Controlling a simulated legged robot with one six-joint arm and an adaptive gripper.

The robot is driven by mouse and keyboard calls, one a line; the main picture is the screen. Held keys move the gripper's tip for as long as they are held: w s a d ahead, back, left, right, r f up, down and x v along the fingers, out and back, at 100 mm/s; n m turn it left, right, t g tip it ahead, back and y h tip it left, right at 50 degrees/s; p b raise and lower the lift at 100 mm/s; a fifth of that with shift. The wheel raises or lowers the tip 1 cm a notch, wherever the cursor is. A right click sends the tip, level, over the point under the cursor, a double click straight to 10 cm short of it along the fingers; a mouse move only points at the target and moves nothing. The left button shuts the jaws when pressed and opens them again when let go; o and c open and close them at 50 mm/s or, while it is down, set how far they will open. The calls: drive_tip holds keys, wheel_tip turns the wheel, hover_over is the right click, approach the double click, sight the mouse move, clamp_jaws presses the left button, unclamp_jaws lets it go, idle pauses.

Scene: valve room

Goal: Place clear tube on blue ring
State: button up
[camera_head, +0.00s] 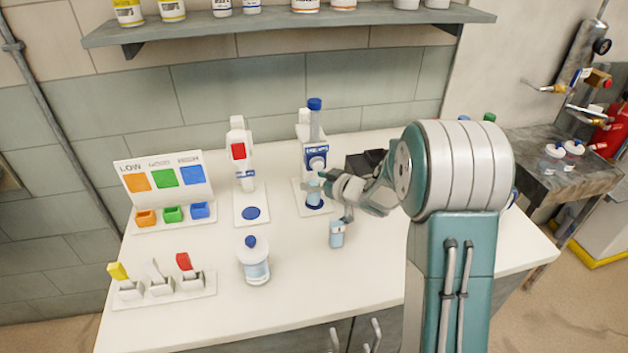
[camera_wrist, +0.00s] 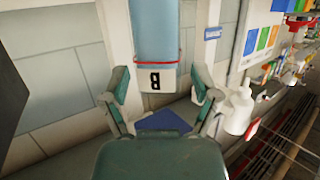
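The clear tube (camera_head: 314,191), with light blue inside, appears upright over the dark blue ring (camera_head: 315,206) at the foot of the white dispenser (camera_head: 316,160). In the wrist view, a light blue tube (camera_wrist: 155,35) with a red line and a "B" label stands beyond my fingers, apparently the same one. A blue patch (camera_wrist: 163,121) shows below it. My gripper (camera_head: 325,186) is at the tube; in the wrist view its two fingers (camera_wrist: 163,95) are spread, with gaps on both sides. I cannot tell whether the tube's bottom touches the ring.
A second small light blue container (camera_head: 336,234) stands in front. Left are a white device with a blue disc (camera_head: 251,213), a blue-capped bottle (camera_head: 255,264), a coloured panel with small bins (camera_head: 165,185) and a switch row (camera_head: 162,287).

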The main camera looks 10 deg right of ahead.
drive_tip(key=shift+r, duration=0.15)
drive_tip(key=v, duration=1.1)
drive_tip(key=s+d+r+m+h, duration=0.3)
drive_tip(key=s+r+m+h, duration=0.25)
drive_tip(key=r+h, duration=0.45)
drive_tip(key=s+a+g, duration=0.3)
drive_tip(key=s+a, duration=0.1)
drive_tip(key=s, duration=0.7)
drive_tip(key=s+a+f+m+g+y, duration=0.1)
drive_tip(key=s+a+g, duration=0.2)
drive_tip(key=s, duration=0.8)
drive_tip(key=shift+a+f+y, duration=0.25)
drive_tip(key=shift+a+y, duration=0.05)
drive_tip(key=shift+a, duration=0.75)
